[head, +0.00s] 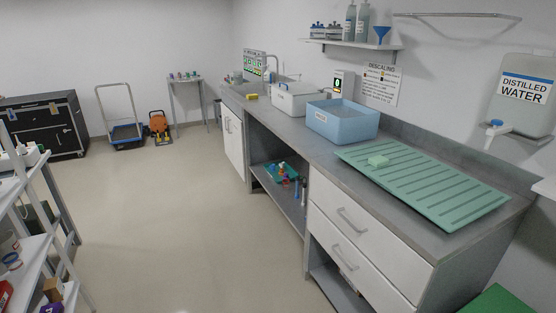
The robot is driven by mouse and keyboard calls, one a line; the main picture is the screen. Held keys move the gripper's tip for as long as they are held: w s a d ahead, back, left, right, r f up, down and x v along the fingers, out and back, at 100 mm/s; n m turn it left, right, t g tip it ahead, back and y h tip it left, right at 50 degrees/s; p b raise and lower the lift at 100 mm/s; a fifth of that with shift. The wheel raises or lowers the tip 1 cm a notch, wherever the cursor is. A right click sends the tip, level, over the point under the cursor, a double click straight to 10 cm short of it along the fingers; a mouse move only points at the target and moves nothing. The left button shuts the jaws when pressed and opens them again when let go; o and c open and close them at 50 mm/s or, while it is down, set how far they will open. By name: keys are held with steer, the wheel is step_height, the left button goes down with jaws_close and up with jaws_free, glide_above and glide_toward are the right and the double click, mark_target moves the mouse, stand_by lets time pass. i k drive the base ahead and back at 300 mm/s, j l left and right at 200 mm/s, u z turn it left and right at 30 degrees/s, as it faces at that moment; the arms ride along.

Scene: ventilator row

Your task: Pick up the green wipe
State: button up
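The mat lies on the grey counter (318,156) at the right of the head view. My gripper is not in view.
A blue basin (343,121) stands on the counter just beyond the mat, with a white lidded box (296,99) farther back. A distilled water tank (521,95) hangs on the wall at right. White drawers (350,232) front the counter. Open floor (185,215) lies left.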

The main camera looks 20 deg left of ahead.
mark_target(378, 161)
steer(key=u, duration=2.95)
steer(key=z, duration=2.65)
steer(key=i+j+z, duration=0.25)
steer(key=i+j, duration=0.65)
steer(key=i+j+z, duration=0.3)
steer(key=i+j, duration=0.85)
steer(key=i, duration=0.15)
